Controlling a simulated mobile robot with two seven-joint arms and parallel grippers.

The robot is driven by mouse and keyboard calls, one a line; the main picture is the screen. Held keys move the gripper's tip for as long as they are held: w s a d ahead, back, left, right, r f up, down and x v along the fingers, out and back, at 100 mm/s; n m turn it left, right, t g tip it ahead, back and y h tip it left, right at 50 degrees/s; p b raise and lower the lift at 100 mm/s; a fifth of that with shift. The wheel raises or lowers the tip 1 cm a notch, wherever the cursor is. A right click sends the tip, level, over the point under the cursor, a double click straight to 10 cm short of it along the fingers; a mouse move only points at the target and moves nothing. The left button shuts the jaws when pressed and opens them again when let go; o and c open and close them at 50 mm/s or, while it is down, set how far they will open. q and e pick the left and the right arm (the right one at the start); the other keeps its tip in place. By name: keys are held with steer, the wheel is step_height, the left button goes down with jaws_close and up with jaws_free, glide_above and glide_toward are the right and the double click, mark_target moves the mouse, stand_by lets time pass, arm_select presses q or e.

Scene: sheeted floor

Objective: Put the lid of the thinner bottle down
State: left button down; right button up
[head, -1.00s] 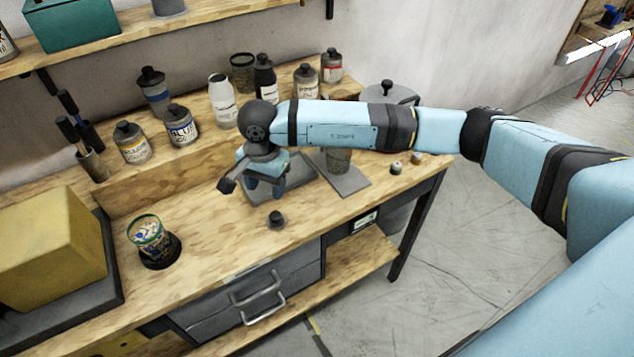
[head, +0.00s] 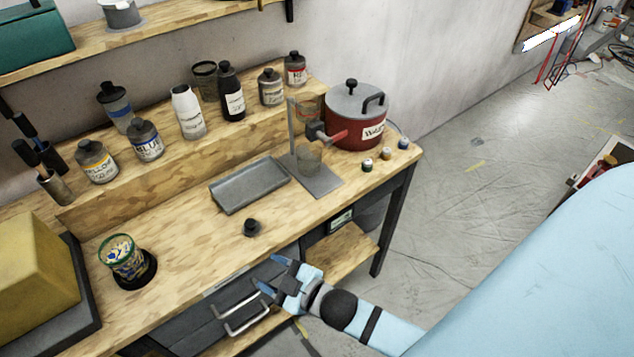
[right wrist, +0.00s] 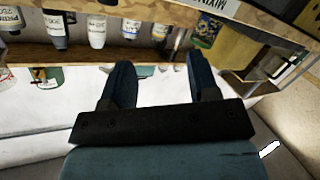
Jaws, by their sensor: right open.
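A small black lid (head: 251,228) lies on the bare wood of the workbench, near its front edge. A white bottle (head: 188,112) without a black cap stands on the raised back step; I cannot read its label, so I cannot tell whether it is the thinner bottle. My right gripper (head: 271,273) is open and empty, in front of the bench edge by the drawers, apart from the lid. Its two spread fingers (right wrist: 160,75) show with nothing between them in the right wrist view. My left gripper is in neither view.
Several capped bottles, including a black one (head: 231,92), line the back step. A grey tray (head: 248,187), a mixer stand (head: 322,182) and a red pot (head: 352,118) stand right of centre. Bench wood around the lid is clear.

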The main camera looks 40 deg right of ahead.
steer(key=s+d+f+m+g+h, duration=0.2)
steer(key=s+d+f+m, duration=0.3)
steer(key=s+f, duration=0.3)
steer(key=shift+s+f+m+g+h, duration=0.15)
steer(key=shift+s+m+g+h, duration=0.25)
steer(key=shift+m+g, duration=0.5)
steer(key=shift+s+d, duration=0.1)
steer(key=shift+d+r+p, duration=0.15)
steer(key=shift+r+p, duration=0.65)
steer(key=shift+p, duration=0.15)
